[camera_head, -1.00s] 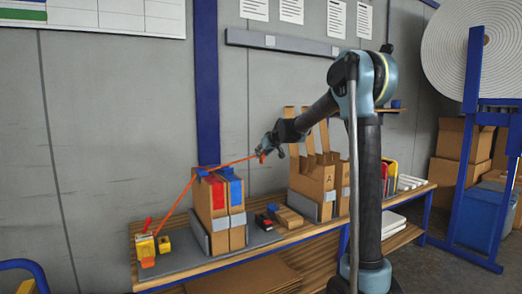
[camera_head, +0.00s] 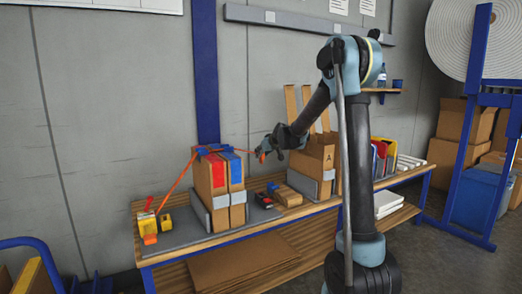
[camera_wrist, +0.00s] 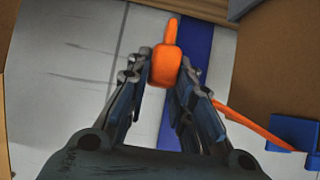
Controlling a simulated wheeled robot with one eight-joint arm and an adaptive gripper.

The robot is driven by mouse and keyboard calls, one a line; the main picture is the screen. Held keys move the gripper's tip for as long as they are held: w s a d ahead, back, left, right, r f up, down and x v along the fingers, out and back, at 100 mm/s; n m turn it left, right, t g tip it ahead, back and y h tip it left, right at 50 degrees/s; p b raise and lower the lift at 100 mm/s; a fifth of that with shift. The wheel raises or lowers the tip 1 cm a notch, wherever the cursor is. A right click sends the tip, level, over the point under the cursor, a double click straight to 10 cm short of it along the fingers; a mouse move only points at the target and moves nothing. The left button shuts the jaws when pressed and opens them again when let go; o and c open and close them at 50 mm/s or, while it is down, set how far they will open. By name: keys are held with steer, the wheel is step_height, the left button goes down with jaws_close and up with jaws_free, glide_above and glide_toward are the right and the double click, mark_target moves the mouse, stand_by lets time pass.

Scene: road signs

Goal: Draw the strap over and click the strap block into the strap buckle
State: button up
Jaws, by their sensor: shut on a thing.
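My gripper (camera_head: 262,155) is shut on the orange strap block (camera_wrist: 165,66), which sits between the fingertips in the wrist view (camera_wrist: 160,82). The orange strap (camera_head: 180,181) rises from the yellow and orange fitting at the bench's left end to the tall cartons (camera_head: 220,190). It crosses their top and runs almost level to my gripper, which hangs in the air right of the cartons. A small black and red block (camera_head: 264,200), which looks like the strap buckle, stands on the bench below my gripper. Its slot is too small to make out.
Blue corner pieces (camera_head: 234,154) sit on the carton tops. The yellow and orange fitting (camera_head: 148,225) stands at the left. An open carton marked A (camera_head: 317,160) stands close right of my gripper.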

step_height(320, 180, down, 19)
steer(key=shift+f, duration=0.2)
stand_by(1.0)
steer(key=shift+f, duration=0.45)
stand_by(1.2)
steer(key=o, duration=0.9)
steer(key=shift+d, duration=0.1)
steer(key=shift+o, duration=0.2)
steer(key=shift+s, duration=0.1)
